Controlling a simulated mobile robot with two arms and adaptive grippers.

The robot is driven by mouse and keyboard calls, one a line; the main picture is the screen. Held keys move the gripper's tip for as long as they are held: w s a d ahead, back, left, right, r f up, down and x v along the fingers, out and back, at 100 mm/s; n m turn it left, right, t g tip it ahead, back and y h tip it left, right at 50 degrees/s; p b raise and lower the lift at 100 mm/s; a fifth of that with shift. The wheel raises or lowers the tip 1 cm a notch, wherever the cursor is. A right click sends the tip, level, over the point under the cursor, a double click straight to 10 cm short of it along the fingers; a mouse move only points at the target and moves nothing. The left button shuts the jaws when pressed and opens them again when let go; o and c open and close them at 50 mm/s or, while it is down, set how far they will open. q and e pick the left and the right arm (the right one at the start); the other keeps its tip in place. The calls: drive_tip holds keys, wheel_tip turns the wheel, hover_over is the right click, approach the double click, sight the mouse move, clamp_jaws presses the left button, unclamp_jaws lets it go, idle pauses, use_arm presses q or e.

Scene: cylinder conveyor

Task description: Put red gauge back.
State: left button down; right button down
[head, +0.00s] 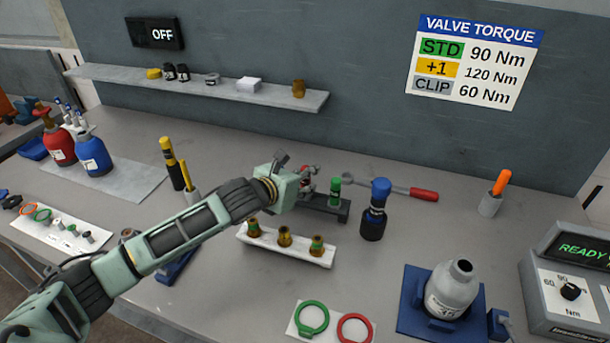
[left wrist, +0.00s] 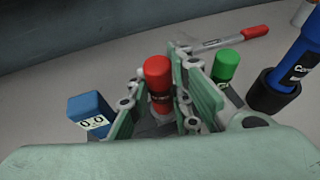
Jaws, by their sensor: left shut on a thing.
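The red gauge (left wrist: 158,78), a red-capped cylinder with a dark band, stands between the fingers of my left gripper (left wrist: 165,105) in the left wrist view. The gripper is shut on it. In the head view my left gripper (head: 306,184) is over the left end of a dark rack (head: 340,213), and only a bit of red shows there. The green gauge (head: 335,190) stands upright in the rack's right part; it also shows in the left wrist view (left wrist: 226,65). The red gauge's lower end is hidden, so I cannot tell whether it is seated.
A red-handled wrench (head: 400,190) lies behind the rack. A white tray (head: 287,248) with brass fittings lies in front. A blue box reading 0.0 (left wrist: 88,112) is left of the gripper.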

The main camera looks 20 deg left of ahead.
use_arm(q)
drive_tip(key=shift+f, duration=0.75)
drive_tip(key=c, duration=1.5)
unclamp_jaws()
drive_tip(key=shift+f, duration=0.1)
wheel_tip(320, 180, up, 6)
drive_tip(key=p, duration=0.6)
